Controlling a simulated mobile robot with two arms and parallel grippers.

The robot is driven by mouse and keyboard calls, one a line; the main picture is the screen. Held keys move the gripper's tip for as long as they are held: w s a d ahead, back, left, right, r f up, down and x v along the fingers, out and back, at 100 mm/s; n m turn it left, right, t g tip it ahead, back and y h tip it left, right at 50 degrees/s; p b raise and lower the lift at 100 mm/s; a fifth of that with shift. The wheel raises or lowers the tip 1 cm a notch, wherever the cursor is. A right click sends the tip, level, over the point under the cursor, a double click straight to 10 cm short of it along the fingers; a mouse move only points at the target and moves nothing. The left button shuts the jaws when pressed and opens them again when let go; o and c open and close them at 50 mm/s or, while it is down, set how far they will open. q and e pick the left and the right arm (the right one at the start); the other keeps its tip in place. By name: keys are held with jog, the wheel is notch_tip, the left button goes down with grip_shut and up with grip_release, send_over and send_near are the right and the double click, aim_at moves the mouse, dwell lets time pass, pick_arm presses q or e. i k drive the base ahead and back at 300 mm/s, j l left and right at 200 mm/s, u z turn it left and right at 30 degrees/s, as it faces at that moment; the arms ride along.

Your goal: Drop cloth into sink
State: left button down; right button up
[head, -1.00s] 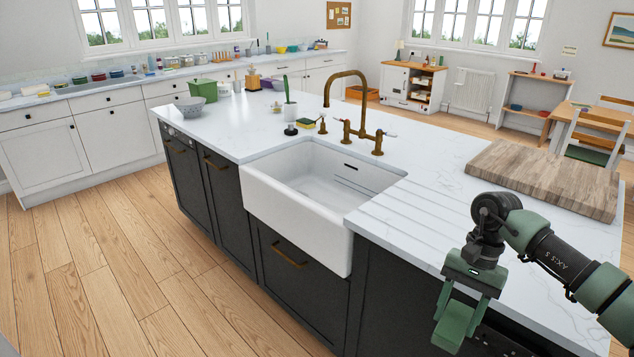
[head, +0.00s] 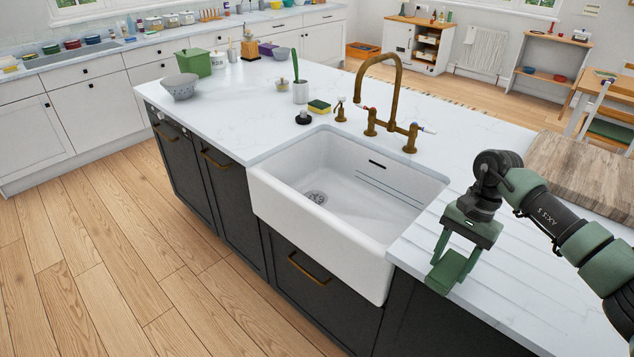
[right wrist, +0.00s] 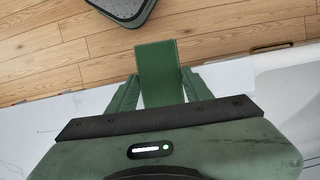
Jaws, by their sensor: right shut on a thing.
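The white apron-front sink (head: 320,232) is set into the island; its basin looks empty, with a drain at the bottom. My right gripper (head: 455,262) is just right of the sink, above the worktop's front edge. It is shut on a green, flat, folded piece that appears to be the cloth (head: 447,273). In the right wrist view the cloth (right wrist: 157,70) sticks out between the two green fingers, and part of the white sink (right wrist: 290,88) shows at the right. My left gripper is not in view.
A brass tap (head: 398,95) stands behind the sink. A yellow-green sponge (head: 319,106) and a white pot (head: 300,92) stand behind its left corner. A wooden board (head: 580,170) lies to the right, behind my right arm.

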aim_at(350, 217)
jog(key=i+j, duration=0.15)
jog(key=i, duration=0.35)
jog(key=i+j, duration=0.2)
jog(key=i, duration=0.3)
jog(key=i+j+u, duration=0.1)
jog(key=i, duration=0.4)
